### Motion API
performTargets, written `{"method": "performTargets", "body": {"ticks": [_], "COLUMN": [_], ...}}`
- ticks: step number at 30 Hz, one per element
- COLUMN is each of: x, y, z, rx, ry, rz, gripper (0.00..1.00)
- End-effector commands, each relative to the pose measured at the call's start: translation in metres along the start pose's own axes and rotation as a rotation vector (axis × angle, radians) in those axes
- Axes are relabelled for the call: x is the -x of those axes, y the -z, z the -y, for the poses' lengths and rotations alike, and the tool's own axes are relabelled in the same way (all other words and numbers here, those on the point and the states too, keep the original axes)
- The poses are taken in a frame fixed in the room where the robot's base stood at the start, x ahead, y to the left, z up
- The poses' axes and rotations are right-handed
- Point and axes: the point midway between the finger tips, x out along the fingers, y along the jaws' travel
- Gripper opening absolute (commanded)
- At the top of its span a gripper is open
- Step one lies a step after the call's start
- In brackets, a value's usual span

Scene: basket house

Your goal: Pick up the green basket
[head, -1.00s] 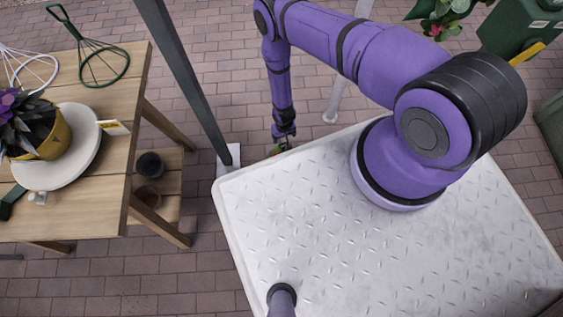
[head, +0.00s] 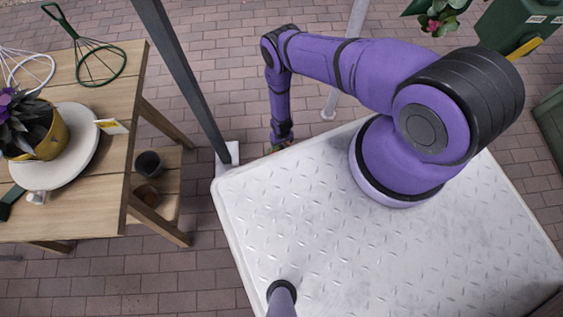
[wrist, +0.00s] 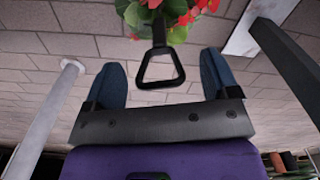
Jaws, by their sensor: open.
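My gripper (wrist: 166,85) is open, with its two blue fingers apart. A black loop handle (wrist: 160,84) shows in the gap between the fingers, and I see no contact. The handle joins a leafy green plant with red flowers (wrist: 168,18) at the top of the wrist view. Any basket body under the leaves is hidden, so I cannot tell its colour. In the head view my gripper (head: 281,143) is small, low beyond the far edge of my white base, with a bit of green and red beside it.
A wooden table (head: 100,195) at the left holds a potted plant (head: 48,140) on a white plate and a green wire tool (head: 98,62). A grey post (head: 185,80) stands between table and arm. A green bin (head: 515,25) is at top right. Brick paving lies around.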

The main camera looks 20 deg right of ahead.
Motion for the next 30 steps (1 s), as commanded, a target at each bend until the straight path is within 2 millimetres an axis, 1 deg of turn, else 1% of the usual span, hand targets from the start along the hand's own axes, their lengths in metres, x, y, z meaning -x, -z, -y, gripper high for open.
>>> {"method": "performTargets", "body": {"ticks": [4, 5, 6, 11, 12, 14, 15, 25, 30], "x": [0.0001, 0.0001, 0.0001, 0.0002, 0.0002, 0.0002, 0.0002, 0.0009, 0.006], "y": [-0.0001, -0.0001, -0.0001, -0.0002, -0.0001, -0.0001, -0.0002, 0.0008, 0.001], "z": [0.0, 0.0, 0.0, -0.0001, 0.0, 0.0, -0.0001, 0.0001, 0.0002], "rx": [0.0, 0.0, 0.0, 0.0, 0.0, 0.0, 0.0, 0.0, 0.0], "ry": [0.0, 0.0, 0.0, 0.0, 0.0, 0.0, 0.0, 0.0, 0.0], "rz": [0.0, 0.0, 0.0, 0.0, 0.0, 0.0, 0.0, -0.001, 0.0], "gripper": [0.81, 0.79, 0.69, 0.33, 0.23, 0.1, 0.0, 0.0, 0.0]}}
